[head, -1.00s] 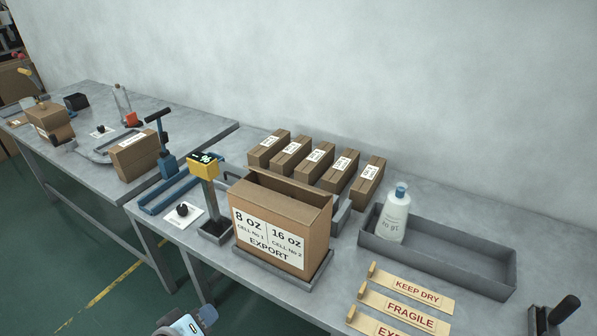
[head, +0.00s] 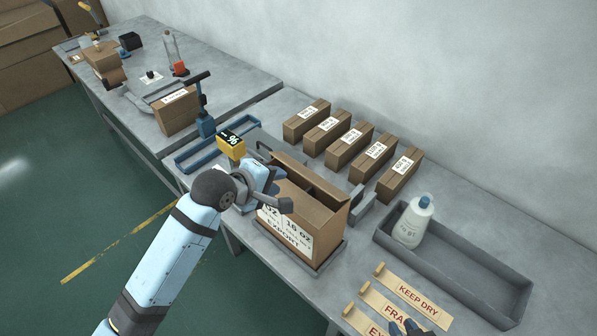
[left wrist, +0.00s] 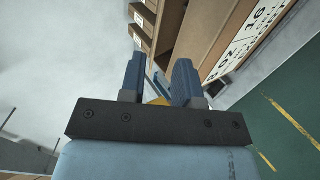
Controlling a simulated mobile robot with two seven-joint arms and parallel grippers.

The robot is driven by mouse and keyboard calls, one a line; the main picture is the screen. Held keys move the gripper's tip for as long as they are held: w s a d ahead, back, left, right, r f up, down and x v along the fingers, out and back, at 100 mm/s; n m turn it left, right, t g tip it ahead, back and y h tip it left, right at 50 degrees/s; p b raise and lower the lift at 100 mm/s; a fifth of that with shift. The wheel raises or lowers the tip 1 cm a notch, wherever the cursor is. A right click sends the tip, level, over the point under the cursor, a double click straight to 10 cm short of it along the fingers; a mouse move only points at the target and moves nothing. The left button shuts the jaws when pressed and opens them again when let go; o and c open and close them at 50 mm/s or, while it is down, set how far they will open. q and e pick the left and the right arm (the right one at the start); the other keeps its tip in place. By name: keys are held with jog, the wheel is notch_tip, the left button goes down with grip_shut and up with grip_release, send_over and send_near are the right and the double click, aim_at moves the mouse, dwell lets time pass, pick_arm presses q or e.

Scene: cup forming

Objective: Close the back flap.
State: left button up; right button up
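The brown export carton (head: 325,222) stands on a grey tray on the bench, with a label on its front. Its back flap (head: 312,178) stands up along the far edge, tilted, and the top looks open. My left gripper (head: 277,190) is at the carton's left end, near the top, and hides part of the label and rim. In the left wrist view its two blue fingers (left wrist: 159,80) are apart with nothing held between them; the carton (left wrist: 240,40) is beside them at upper right. Dark tips of my right gripper (head: 404,328) show at the bottom edge, over the signs.
A yellow-headed display (head: 231,145) stands just left of my left gripper. Several small cartons (head: 350,145) line the back of the bench. A grey trough (head: 465,265) with a white bottle (head: 414,222) and wooden signs (head: 410,292) are at right.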

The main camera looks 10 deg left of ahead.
aim_at(308, 174)
pick_arm(q)
jog(key=p+x, duration=0.1)
jog(key=x, duration=0.8)
jog(key=shift+w+f, duration=0.15)
jog(key=shift+w, duration=0.05)
grip_shut()
